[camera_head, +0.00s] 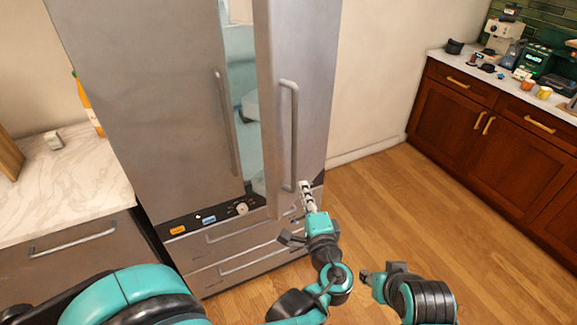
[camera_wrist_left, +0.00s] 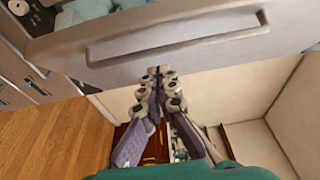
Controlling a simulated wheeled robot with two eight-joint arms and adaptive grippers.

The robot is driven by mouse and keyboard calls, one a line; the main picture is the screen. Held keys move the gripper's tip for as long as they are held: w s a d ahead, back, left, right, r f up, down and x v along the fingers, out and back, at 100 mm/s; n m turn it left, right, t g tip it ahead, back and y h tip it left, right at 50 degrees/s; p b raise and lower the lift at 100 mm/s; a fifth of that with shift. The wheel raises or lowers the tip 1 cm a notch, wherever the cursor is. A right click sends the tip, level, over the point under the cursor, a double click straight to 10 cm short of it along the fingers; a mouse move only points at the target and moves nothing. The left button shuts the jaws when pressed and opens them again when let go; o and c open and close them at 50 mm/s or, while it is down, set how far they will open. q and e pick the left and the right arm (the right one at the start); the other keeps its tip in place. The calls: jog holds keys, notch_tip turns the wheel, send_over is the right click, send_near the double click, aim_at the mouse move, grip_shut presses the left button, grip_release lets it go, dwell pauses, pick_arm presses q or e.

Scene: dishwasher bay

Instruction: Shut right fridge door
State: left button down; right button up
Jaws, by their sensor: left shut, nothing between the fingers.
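The tall grey fridge has a left door (camera_head: 165,110) and a right door (camera_head: 305,90) with a vertical bar handle (camera_head: 290,135). The right door stands ajar. A gap between the doors shows the pale blue interior (camera_head: 243,95). My left gripper (camera_head: 304,186) is shut and empty, close to the lower end of the right door's handle. In the left wrist view, the shut fingertips (camera_wrist_left: 160,72) lie just below the door panel and its handle (camera_wrist_left: 178,45). I cannot tell whether they touch the door.
Fridge drawers (camera_head: 245,255) sit below the doors. A marble counter (camera_head: 70,180) stands at left. Brown cabinets (camera_head: 490,125) with a coffee machine (camera_head: 503,35) and cups stand at right. Wooden floor (camera_head: 375,205) is clear between fridge and cabinets.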

pick_arm(q)
jog(key=b, duration=0.2)
send_near(281, 152)
jog(key=w+d, duration=0.2)
jog(key=w, duration=0.1)
jog(key=shift+w, duration=0.25)
jog(key=shift+w+a+r+b, duration=0.1)
jog(key=shift+w+a+b, duration=0.4)
jog(key=shift+a, duration=0.35)
jog(key=shift+w+a+r+b, duration=0.1)
jog(key=shift+w+a+b, duration=0.2)
jog(key=shift+w+a, duration=0.45)
pick_arm(e)
jog(key=shift+f, duration=1.8)
pick_arm(q)
jog(key=shift+s+a, duration=0.2)
